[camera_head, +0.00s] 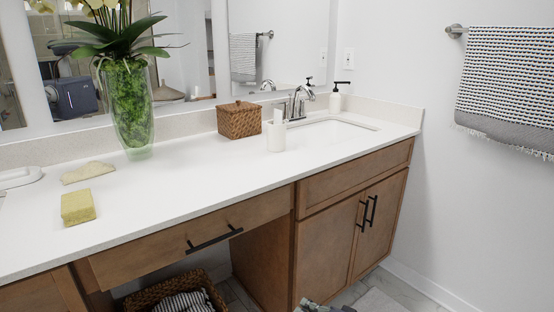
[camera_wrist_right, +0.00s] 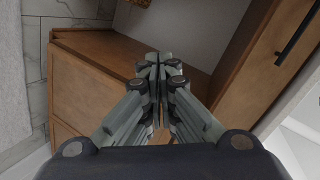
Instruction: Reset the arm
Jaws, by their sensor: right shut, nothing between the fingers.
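My right gripper (camera_wrist_right: 157,72) fills the middle of the right wrist view. Its fingers are together and hold nothing. Behind it in that view is the brown wooden cabinet (camera_wrist_right: 80,82), with a black handle (camera_wrist_right: 294,38) at the upper right; I cannot tell whether the gripper touches the wood. In the head view, a small part of my right gripper (camera_head: 322,307) shows at the bottom edge, low in front of the cabinet doors (camera_head: 345,232). My left gripper is not in view.
The white counter (camera_head: 215,185) carries a yellow sponge (camera_head: 77,207), a glass vase (camera_head: 131,115), a wicker box (camera_head: 239,120), a white cup (camera_head: 276,137) and a soap bottle (camera_head: 336,101). A wicker basket (camera_head: 150,296) stands below the drawer. A towel (camera_head: 508,85) hangs at right.

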